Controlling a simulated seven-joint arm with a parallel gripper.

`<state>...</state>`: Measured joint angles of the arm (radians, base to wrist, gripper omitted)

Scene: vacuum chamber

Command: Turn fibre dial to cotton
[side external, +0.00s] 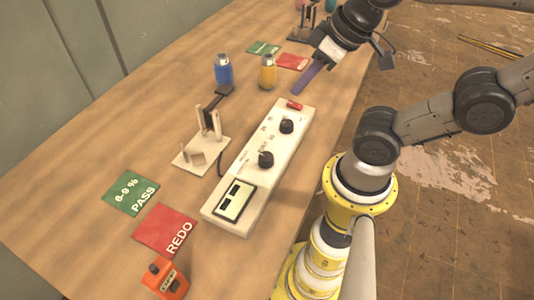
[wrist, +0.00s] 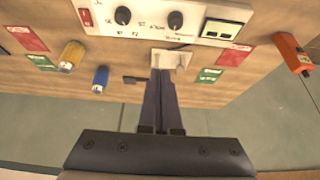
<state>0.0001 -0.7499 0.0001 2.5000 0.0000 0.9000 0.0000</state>
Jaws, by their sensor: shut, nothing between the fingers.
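A long white instrument box (side external: 246,171) lies on the wooden table and carries two black dials. One dial (side external: 287,126) is nearer the red switch, and the other (side external: 266,159) is nearer the display. In the wrist view both dials, the first (wrist: 123,15) and the second (wrist: 175,19), show at the top edge. The lettering around them is too small to read, so I cannot tell which is the fibre dial or where each points. My gripper (side external: 297,91) is shut and empty, above the table beyond the box's switch end, apart from both dials.
A display (side external: 235,201) is set in the box. A small white stand (side external: 200,152) is beside it. Blue (side external: 223,72) and yellow (side external: 267,73) bottles stand farther back. Green (side external: 131,193) and red (side external: 165,229) cards and an orange device (side external: 166,278) lie at the near end.

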